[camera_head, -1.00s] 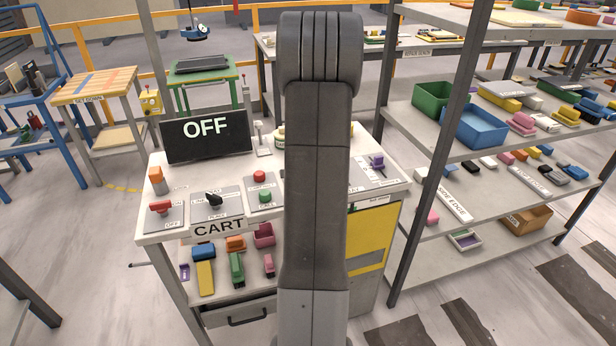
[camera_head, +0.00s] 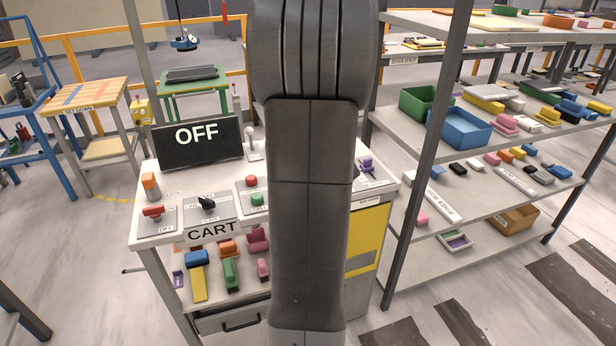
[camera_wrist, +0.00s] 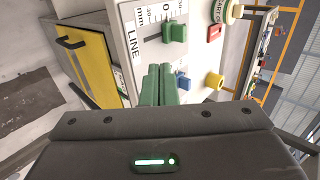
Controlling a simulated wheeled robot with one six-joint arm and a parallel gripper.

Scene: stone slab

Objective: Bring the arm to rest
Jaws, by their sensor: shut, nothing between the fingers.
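My arm (camera_head: 310,190) stands upright in the middle of the head view and hides the middle and right part of the cart top. My gripper is hidden in that view. In the wrist view the dark gripper body fills the bottom, with a lit green strip on it. The two green fingers of my gripper (camera_wrist: 158,72) are together with nothing between them. They point at a pale panel marked LINE (camera_wrist: 135,50), which carries a scale and a green slider (camera_wrist: 175,32). I cannot tell whether the fingertips touch the panel.
The cart (camera_head: 146,236) carries a screen (camera_head: 198,145) reading OFF, a red switch (camera_head: 153,212) and a black knob (camera_head: 207,203). Shelves with bins stand close on the right, behind a grey post (camera_head: 428,150). Floor shows at the lower right.

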